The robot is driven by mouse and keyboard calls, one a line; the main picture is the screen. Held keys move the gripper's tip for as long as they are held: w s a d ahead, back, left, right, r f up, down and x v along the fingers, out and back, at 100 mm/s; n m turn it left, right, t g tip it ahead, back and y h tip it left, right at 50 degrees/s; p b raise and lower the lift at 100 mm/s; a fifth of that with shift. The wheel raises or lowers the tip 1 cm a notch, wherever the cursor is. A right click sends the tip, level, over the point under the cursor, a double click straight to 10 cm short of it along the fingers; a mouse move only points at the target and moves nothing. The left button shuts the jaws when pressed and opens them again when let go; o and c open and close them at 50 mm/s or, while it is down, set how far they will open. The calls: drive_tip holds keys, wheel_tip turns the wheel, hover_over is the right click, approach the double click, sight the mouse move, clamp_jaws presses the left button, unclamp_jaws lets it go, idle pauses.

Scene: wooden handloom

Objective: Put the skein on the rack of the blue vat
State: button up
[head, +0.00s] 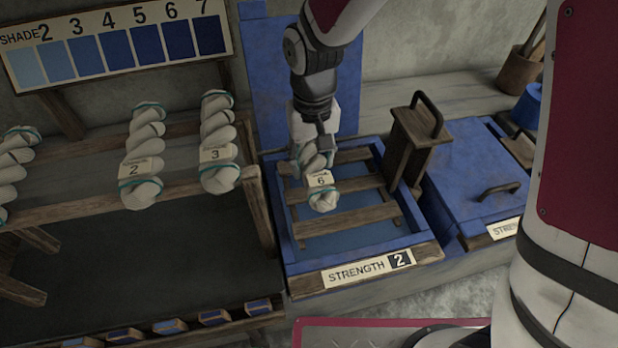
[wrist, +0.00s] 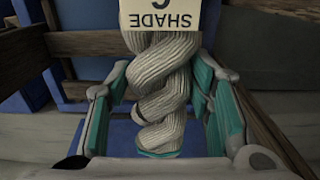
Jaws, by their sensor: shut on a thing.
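A twisted cream skein (head: 322,200) with a paper tag reading 6 hangs in my gripper (head: 315,148) in the head view. In the wrist view the same skein (wrist: 165,95) sits between the two teal-padded fingers of my gripper (wrist: 160,110), its tag reading SHADE upside down. The open blue vat (head: 290,258), labelled STRENGTH 2, is under the skein. Its wooden rack (head: 345,220) has several slats across the opening. The skein is over the rack; whether it touches the slats I cannot tell. My gripper covers the skein's upper end in the head view.
A wooden block with a handle (head: 415,140) stands at the vat's right edge. A lidded blue vat (head: 475,185) is further right. A raised blue lid (head: 275,80) is behind.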

sight(313, 156)
wheel_tip(313, 156, down, 8)
drive_tip(key=shift+f+b, duration=0.1)
drive_tip(key=shift+b, duration=0.3)
drive_tip(key=shift+f, duration=0.15)
drive_tip(key=o, duration=1.3)
wheel_tip(313, 156, up, 12)
drive_tip(key=shift+r+p, duration=0.2)
drive_tip(key=shift+p, duration=0.45)
